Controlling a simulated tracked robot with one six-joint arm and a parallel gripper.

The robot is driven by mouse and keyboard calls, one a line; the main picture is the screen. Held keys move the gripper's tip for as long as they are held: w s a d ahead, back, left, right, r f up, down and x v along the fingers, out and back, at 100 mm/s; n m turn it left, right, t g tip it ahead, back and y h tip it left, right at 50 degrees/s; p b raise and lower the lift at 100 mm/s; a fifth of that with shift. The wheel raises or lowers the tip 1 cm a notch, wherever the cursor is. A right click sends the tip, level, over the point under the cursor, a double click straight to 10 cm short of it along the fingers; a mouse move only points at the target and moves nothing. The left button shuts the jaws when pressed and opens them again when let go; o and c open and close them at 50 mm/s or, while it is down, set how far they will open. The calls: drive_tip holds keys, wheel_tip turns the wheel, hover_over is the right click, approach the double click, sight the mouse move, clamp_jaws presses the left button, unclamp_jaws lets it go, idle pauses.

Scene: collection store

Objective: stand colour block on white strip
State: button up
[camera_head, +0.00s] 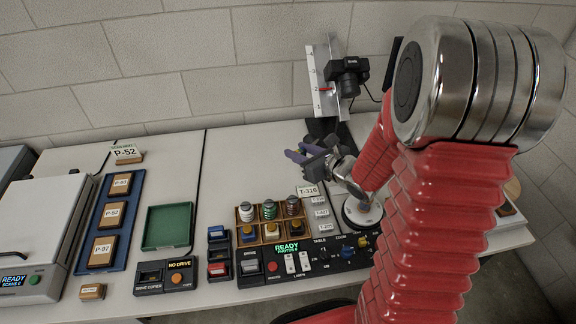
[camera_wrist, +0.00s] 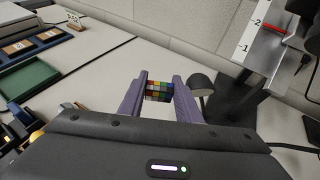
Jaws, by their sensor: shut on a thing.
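The colour block (camera_wrist: 158,91), a small piece with a grid of coloured squares, is held between the purple fingers of my gripper (camera_wrist: 160,84) in the wrist view. In the head view my gripper (camera_head: 304,152) is above the pale table, left of the copy stand; the block cannot be made out there. I cannot pick out a white strip lying on the table in either view. Bare table lies beyond the block in the wrist view, and its height above the table is hard to judge.
A copy stand with a numbered scale (camera_head: 322,82) and black camera (camera_head: 347,76) rises at the back. A wooden rack (camera_head: 257,229) of small spools stands in front of my gripper. A green tray (camera_head: 167,227), blue tray (camera_head: 80,234) and control panel (camera_head: 306,262) occupy the table.

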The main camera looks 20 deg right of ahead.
sight(304, 149)
drive_tip(key=shift+w+d+r+m+h, duration=0.1)
drive_tip(key=shift+d+r, duration=0.2)
drive_tip(key=shift+r, duration=0.25)
drive_tip(key=shift+s+d+r+m+h, duration=0.1)
drive_tip(key=shift+d+r, duration=0.15)
drive_tip(key=shift+r, duration=0.25)
drive_tip(key=shift+w+d+r+m+h, duration=0.1)
drive_tip(key=shift+d+r, duration=0.2)
drive_tip(key=shift+r, duration=0.25)
drive_tip(key=shift+a, duration=0.1)
